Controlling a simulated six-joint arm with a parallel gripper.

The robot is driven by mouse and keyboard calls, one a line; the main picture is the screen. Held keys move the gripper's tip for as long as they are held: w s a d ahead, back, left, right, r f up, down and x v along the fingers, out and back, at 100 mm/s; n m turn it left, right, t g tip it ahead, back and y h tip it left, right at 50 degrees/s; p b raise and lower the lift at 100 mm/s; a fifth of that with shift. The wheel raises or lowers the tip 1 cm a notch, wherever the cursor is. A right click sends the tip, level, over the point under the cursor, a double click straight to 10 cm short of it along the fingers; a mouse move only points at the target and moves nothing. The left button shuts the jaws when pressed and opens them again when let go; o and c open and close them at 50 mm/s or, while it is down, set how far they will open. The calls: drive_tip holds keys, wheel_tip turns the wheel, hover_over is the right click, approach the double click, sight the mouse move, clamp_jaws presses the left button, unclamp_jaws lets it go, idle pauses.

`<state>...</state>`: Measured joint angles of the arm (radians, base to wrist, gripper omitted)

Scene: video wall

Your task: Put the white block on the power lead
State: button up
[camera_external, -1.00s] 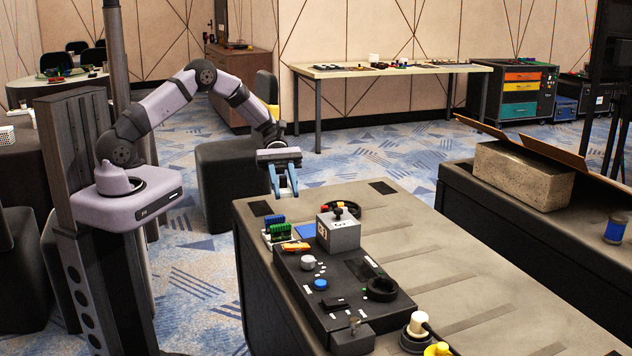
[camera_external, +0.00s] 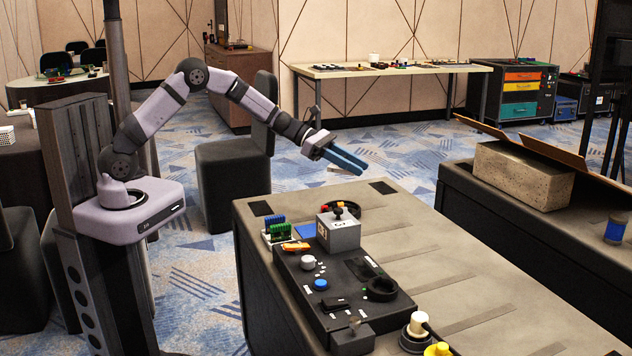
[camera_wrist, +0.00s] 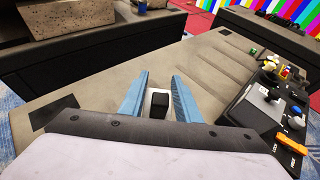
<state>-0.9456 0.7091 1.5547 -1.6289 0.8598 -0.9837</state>
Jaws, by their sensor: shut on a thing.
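My gripper (camera_external: 345,161) is raised above the far left part of the bench, its blue fingers pointing right and slightly down. In the wrist view my gripper (camera_wrist: 160,84) has a small block (camera_wrist: 159,104) between its fingers, with a dark face and paler edges; I cannot tell for sure that it is the white block. A dark coiled loop (camera_external: 352,206), perhaps the power lead, lies on the bench behind the grey box.
The bench (camera_external: 450,255) has bare room on its right half. A stone-like block (camera_external: 520,175) stands on the other bench.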

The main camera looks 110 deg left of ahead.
sight(353, 207)
drive_tip(key=shift+f, duration=5.05)
drive_tip(key=shift+f, duration=0.2)
drive_tip(key=o, duration=1)
drive_tip(key=shift+o, duration=0.2)
drive_tip(key=shift+r, duration=0.2)
drive_tip(key=v, duration=1.2)
drive_tip(key=shift+b, duration=0.35)
